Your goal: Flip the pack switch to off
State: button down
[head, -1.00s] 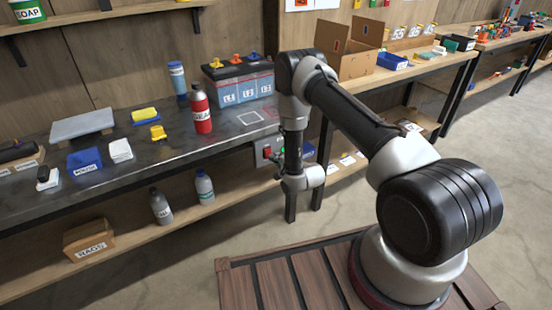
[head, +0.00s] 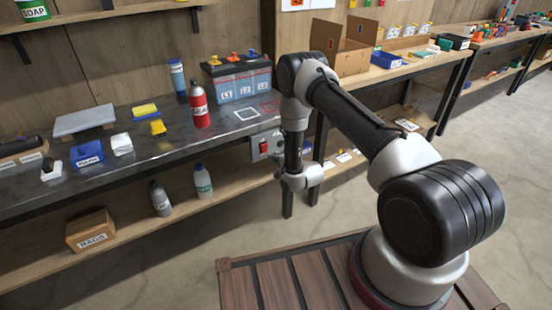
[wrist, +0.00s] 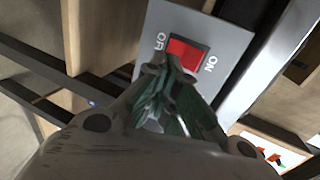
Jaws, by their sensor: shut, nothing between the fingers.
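The pack switch is a red rocker (wrist: 187,52) on a grey plate, with OFF printed on its left side and ON on its right in the wrist view. In the head view its grey box (head: 266,144) hangs under the front edge of the workbench. My gripper (wrist: 166,66) is shut and empty. Its fingertips overlap the OFF side of the rocker in the wrist view; I cannot tell whether they touch it. In the head view my gripper is small and mostly hidden by my wrist, just below and right of the box.
The dark workbench (head: 170,152) carries a battery pack (head: 236,78), a red bottle (head: 199,106) and small items. A wooden lower shelf (head: 140,225) holds bottles and a rags box (head: 90,231). Bench legs stand close to my wrist. The floor at right is clear.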

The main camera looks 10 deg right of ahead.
jog(key=s+d, duration=0.3)
jog(key=s, duration=0.6)
jog(key=shift+s, duration=0.4)
jog(key=shift+d+f, duration=0.1)
